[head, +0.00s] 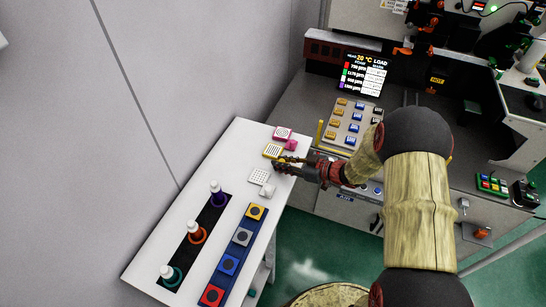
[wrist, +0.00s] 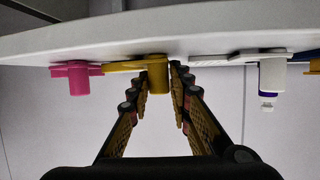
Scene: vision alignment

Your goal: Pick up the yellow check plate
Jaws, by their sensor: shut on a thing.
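The yellow check plate (head: 272,151) lies near the far end of the white table, between a pink plate and a white plate. Its yellow handle (wrist: 157,74) stands between my fingertips in the wrist view. My gripper (head: 280,163) reaches in from the right at the table's edge, low beside the plate. In the wrist view my gripper (wrist: 160,88) is shut on the handle. The plate appears to rest on the table, and I cannot see a clear gap under it. My fingers hide part of the handle in the head view.
A pink plate (head: 281,133) and a white plate (head: 259,176) sit close on either side. Nearer on the white table (head: 160,240) are a black strip (head: 188,254) with bottle-like pieces and a blue strip (head: 233,257) with colored blocks. A control console (head: 350,125) stands right.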

